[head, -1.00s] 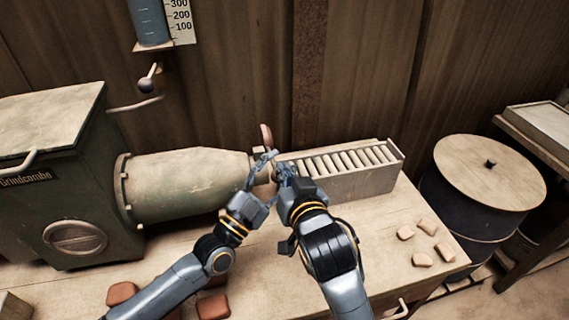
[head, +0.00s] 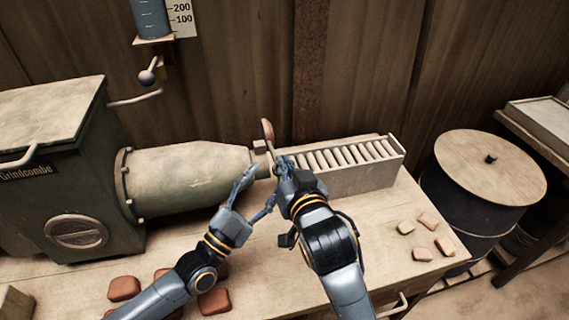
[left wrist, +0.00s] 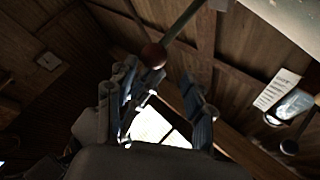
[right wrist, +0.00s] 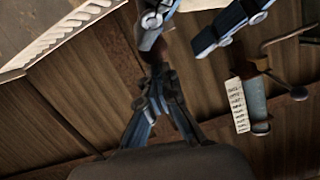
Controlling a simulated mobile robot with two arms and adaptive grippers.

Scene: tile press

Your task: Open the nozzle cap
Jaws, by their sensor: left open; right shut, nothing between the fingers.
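The press's pale tapered nozzle barrel (head: 195,178) points right in the head view and ends in a narrow tip. A brown-red handle (head: 268,131) stands up at that tip. The cap itself is mostly hidden behind my right gripper, so I cannot tell whether it is open or closed. My left gripper (head: 257,188) is open and empty, just in front of and below the tip; its spread fingers also show in the left wrist view (left wrist: 163,98). My right gripper (head: 282,166) is shut and empty beside the tip; its closed fingers show in the right wrist view (right wrist: 160,85).
A ribbed roller tray (head: 352,180) extends right from the nozzle. Several pale tiles (head: 424,221) lie at the bench's right, and several red-brown pieces (head: 124,288) lie at the front left, near my left arm. A dark drum (head: 468,205) stands right of the bench.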

